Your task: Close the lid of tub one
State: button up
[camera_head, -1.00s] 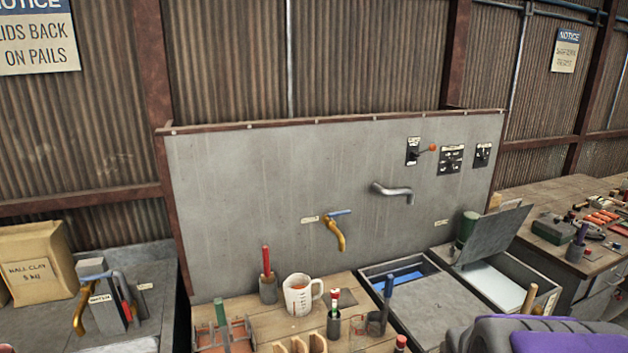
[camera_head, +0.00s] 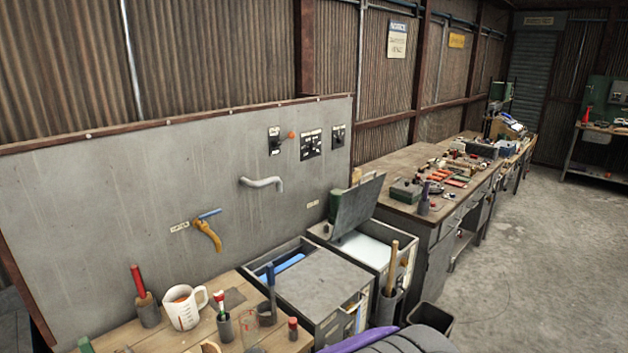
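Two grey tubs stand side by side right of the wooden bench; I cannot read which is tub one. The left tub (camera_head: 322,322) has a flat grey lid (camera_head: 315,283) over most of its top, with a gap at the back showing something blue (camera_head: 284,266). My gripper is not in view.
A wooden bench (camera_head: 240,290) at lower left holds a measuring jug (camera_head: 183,308) and tools. A holder with a wooden handle (camera_head: 391,265) stands before the right tub. A dark bin (camera_head: 430,318) is on the floor. A long workbench (camera_head: 400,172) runs behind; open floor (camera_head: 530,260) lies right.

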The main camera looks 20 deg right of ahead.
aim_at(357, 204)
jog(key=i+l+z, duration=0.15)
jog(key=i+l, duration=0.4)
jog(key=l, duration=0.2)
jog(key=i+l+z, duration=0.15)
jog(key=i+l, duration=0.5)
